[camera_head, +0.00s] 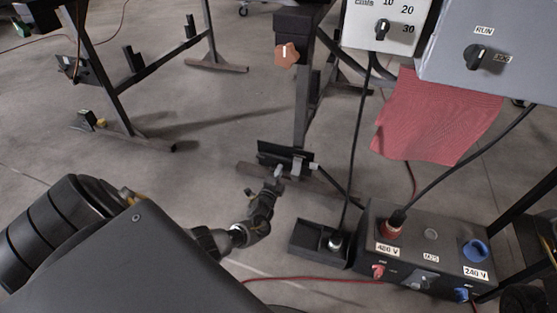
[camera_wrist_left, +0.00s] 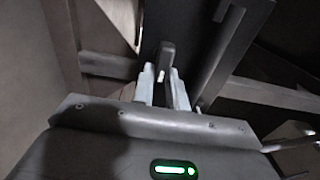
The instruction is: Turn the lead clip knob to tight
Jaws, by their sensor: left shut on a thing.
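My left gripper (camera_head: 286,169) reaches in from the left, low at the middle of the head view, against a black plate (camera_head: 270,150) near the foot of a dark post. In the left wrist view its two pale fingers (camera_wrist_left: 163,84) are close together on a small dark knob (camera_wrist_left: 167,52) with a light mark at its lower end. I take this as the lead clip knob. The fingers hide its sides, and no label for tight can be read. In the head view the gripper mostly hides the knob. My right gripper is not seen.
A grey box with a RUN knob (camera_head: 477,57) and a white dial box (camera_head: 383,30) stand at upper right. A red cloth (camera_head: 430,118) hangs below. A socket box (camera_head: 415,245) with cables stands lower right. An orange knob (camera_head: 287,53) sits above.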

